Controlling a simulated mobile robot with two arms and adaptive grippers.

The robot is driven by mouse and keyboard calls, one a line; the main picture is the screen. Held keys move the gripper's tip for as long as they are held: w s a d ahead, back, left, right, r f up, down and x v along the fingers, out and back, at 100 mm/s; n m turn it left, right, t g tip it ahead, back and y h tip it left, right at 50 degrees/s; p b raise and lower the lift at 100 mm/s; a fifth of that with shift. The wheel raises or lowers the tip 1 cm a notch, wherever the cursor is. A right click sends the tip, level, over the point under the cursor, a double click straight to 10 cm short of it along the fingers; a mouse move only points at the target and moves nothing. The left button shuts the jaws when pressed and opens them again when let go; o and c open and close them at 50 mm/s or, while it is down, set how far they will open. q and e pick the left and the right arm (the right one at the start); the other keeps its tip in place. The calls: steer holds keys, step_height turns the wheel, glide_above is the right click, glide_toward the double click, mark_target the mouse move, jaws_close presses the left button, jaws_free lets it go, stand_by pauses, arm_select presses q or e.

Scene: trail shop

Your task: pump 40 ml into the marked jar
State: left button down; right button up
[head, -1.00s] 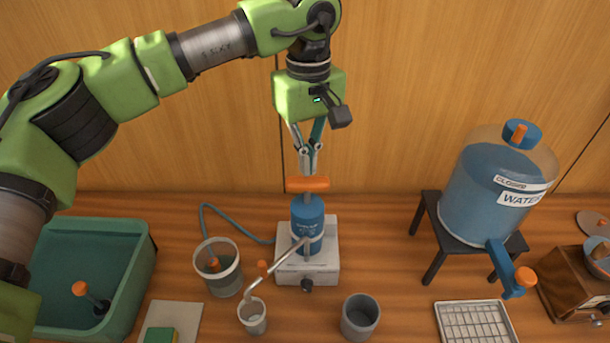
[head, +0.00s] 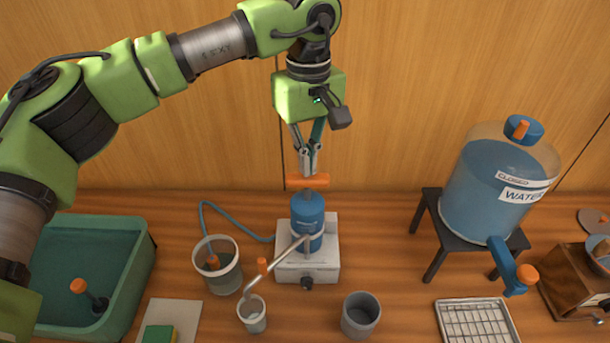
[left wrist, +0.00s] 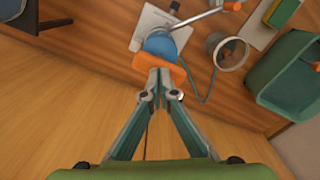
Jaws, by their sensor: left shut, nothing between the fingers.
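The blue pump (head: 307,222) stands on a white base (head: 325,262) at the middle of the counter. Its orange handle (head: 307,181) sits at the top, and it also shows in the left wrist view (left wrist: 158,70). My left gripper (head: 308,172) is shut and points down with its fingertips at the handle, nothing between them. A metal spout (head: 277,267) runs from the pump down to a small cup-like jar (head: 252,314). A clear container (head: 218,266) with liquid holds the end of the blue hose (head: 235,233). I see no readable mark on the jar. My right gripper is out of view.
A green basin (head: 125,285) is at the left, with a pale mat (head: 187,313) beside it. A grey cup (head: 361,316) stands right of the jar. A water tank (head: 500,185), a drying rack (head: 477,322) and a wooden grinder (head: 570,290) are at the right.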

mark_target(308, 179)
arm_select(q)
steer(key=shift+f+b, duration=1.4)
steer(key=shift+f, duration=0.75)
steer(key=shift+r, duration=0.2)
steer(key=shift+r+p, duration=1.7)
steer(key=shift+r, duration=0.75)
steer(key=shift+f, duration=0.25)
steer(key=shift+f+b, duration=1.8)
steer(key=shift+f, duration=0.6)
steer(key=shift+r+p, duration=1.75)
steer(key=shift+r, duration=0.85)
steer(key=shift+r, duration=0.1)
